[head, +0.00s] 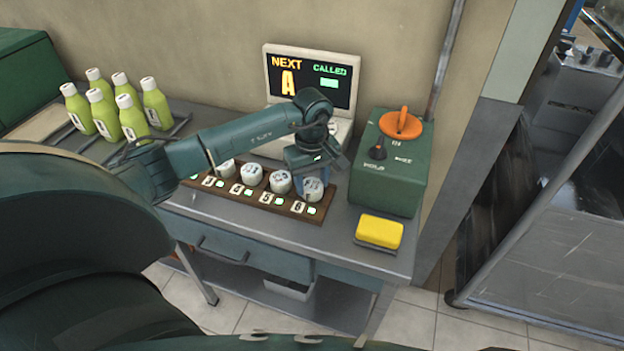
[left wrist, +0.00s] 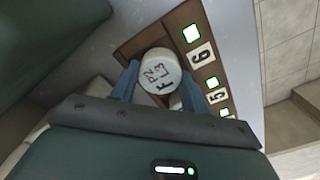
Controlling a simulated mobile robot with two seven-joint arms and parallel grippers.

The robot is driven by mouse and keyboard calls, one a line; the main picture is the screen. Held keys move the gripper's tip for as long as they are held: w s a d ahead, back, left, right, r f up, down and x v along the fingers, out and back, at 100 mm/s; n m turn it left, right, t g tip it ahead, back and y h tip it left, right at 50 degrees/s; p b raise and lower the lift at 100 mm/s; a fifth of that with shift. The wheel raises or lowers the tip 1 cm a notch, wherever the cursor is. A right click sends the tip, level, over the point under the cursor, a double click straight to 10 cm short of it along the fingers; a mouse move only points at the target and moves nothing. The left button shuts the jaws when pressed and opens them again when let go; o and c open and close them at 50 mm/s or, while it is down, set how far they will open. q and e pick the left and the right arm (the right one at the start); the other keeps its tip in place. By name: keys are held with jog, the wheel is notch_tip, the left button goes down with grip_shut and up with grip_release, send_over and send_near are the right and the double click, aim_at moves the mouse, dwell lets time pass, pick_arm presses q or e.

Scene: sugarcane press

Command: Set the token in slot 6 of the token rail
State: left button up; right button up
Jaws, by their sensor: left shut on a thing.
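The token rail (head: 250,206) is a brown strip on the counter with numbered labels and green lights. White round tokens stand behind labels 3, 4 and 5 in the head view. My left gripper (head: 310,186) is at the right end of the rail, shut on a white token (head: 313,192) behind label 6. In the left wrist view the token (left wrist: 160,71) has red and dark marks on top and sits between the blue fingers (left wrist: 158,80), beside label 6 (left wrist: 201,55). I cannot tell whether it is fully seated. My right gripper is not in view.
A green box (head: 388,165) with an orange knob stands right of the rail, and a yellow sponge (head: 379,231) lies in front of it. A display (head: 311,80) stands behind. Several green bottles (head: 115,105) stand at the left.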

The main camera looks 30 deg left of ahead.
aim_at(312, 184)
pick_arm(q)
jog(key=shift+f, duration=0.1)
jog(key=shift+f, duration=0.2)
jog(key=o, duration=1)
jog(key=shift+r, duration=0.1)
jog(key=shift+r, duration=0.2)
notch_tip(312, 184, up, 12)
jog(key=shift+f+b, duration=0.1)
jog(key=shift+b, duration=0.45)
